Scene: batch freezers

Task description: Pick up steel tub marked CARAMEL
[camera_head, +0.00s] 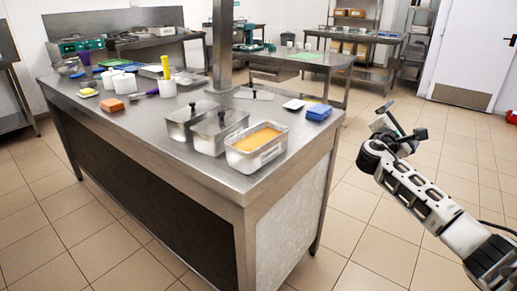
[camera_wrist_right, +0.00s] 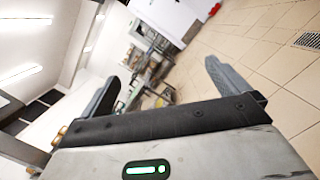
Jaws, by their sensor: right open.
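An open steel tub (camera_head: 264,160) with an orange-yellow filling stands near the right front corner of the steel counter. I cannot read any marking on the tubs, so I cannot tell which is CARAMEL. My right gripper (camera_head: 386,114) is in the air to the right of the counter, well apart from the tubs. In the right wrist view its fingers (camera_wrist_right: 162,86) are spread with nothing between them. My left gripper is not in view.
The steel counter (camera_head: 200,175) also bears a blue sponge-like block (camera_head: 319,112), a small white dish (camera_head: 294,104), a flat lid (camera_head: 254,94) and white containers (camera_head: 124,83). A steel post (camera_head: 222,45) rises behind the tubs. Floor right of the counter is free.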

